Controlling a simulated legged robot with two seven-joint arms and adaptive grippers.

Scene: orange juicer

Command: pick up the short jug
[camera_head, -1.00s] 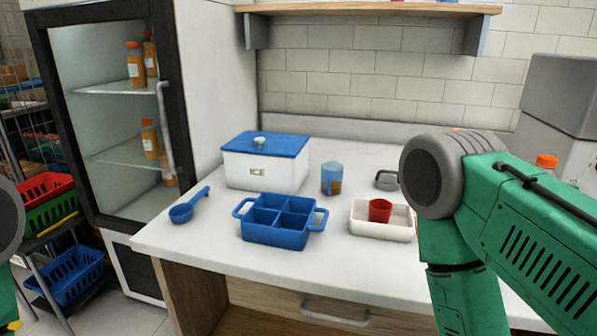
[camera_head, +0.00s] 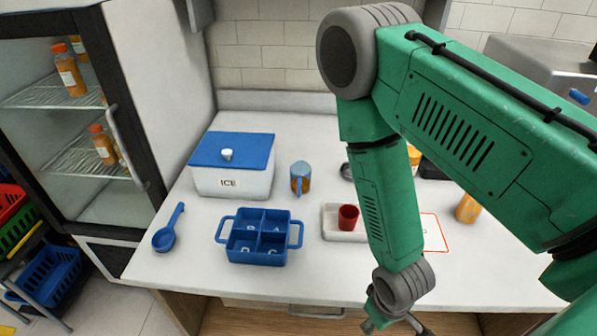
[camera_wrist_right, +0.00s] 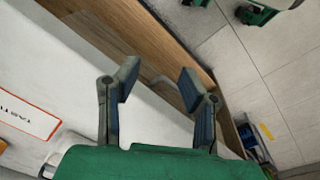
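A small blue-tinted jug (camera_head: 299,177) with orange contents in its lower part stands upright on the counter, right of the ice box. A blue handle faces the front. No gripper touches it. My right gripper (camera_head: 396,323) is low at the counter's front edge, right of and nearer than the jug, partly cut off by the frame's bottom. In the right wrist view my right gripper (camera_wrist_right: 158,88) has its two fingers spread wide with nothing between them. The jug is not in that view. My left gripper is not in view.
A white ice box (camera_head: 232,180), blue four-part caddy (camera_head: 259,257), blue scoop (camera_head: 164,238) and red cup (camera_head: 348,217) in a white tray (camera_head: 331,222) surround the jug. My right arm hides part of the counter. An orange bottle (camera_head: 468,208) stands right. Bare counter (camera_head: 315,275) lies in front.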

